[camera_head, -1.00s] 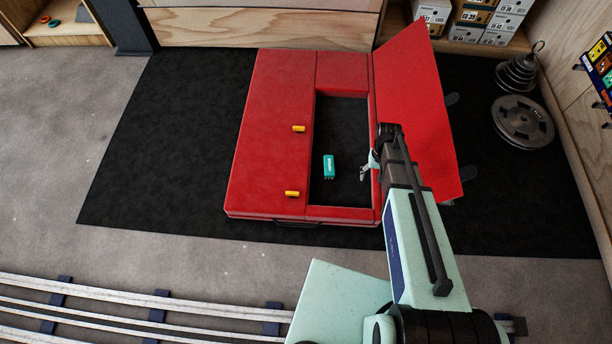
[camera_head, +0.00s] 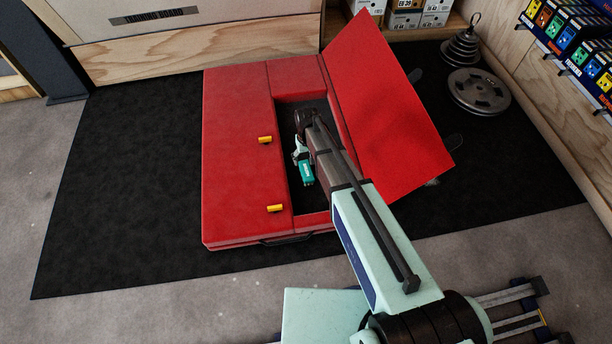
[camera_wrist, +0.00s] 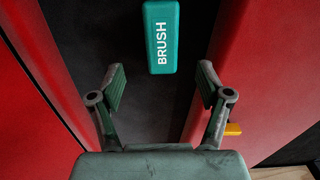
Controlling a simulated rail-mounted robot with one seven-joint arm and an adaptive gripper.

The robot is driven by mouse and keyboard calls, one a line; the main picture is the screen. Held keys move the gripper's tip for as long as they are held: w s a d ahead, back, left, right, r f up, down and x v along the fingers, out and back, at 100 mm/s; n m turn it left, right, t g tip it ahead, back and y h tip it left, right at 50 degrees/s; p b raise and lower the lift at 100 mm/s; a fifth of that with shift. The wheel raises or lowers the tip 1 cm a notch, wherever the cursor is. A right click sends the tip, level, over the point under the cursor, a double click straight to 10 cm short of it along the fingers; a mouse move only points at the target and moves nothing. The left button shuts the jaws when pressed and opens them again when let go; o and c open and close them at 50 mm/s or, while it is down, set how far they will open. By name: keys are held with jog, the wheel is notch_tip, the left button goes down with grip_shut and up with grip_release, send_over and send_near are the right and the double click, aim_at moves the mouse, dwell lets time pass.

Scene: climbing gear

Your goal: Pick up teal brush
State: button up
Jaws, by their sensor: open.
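The teal brush (camera_head: 307,172) lies on the dark floor of the opening in the red crash pad (camera_head: 235,170). In the wrist view the brush (camera_wrist: 161,38) shows its white "BRUSH" lettering, and its upper end meets the picture's top edge. My gripper (camera_wrist: 160,80) is open and empty, one finger to each side of the brush's line, with the brush ahead of the fingertips. In the head view my gripper (camera_head: 300,155) is inside the opening, close to the brush, and my arm hides part of the opening.
The red flap (camera_head: 385,100) stands raised to the right of the opening, close to my arm. Two yellow tabs sit on the pad's left part, one of them the upper tab (camera_head: 265,140). Weight plates (camera_head: 479,92) stand at the back right. Red walls flank the gripper on both sides.

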aim_at(306, 170)
notch_tip(306, 170, down, 9)
jog(key=b, duration=0.4)
jog(key=shift+s+a, duration=0.1)
jog(key=c, duration=1.3)
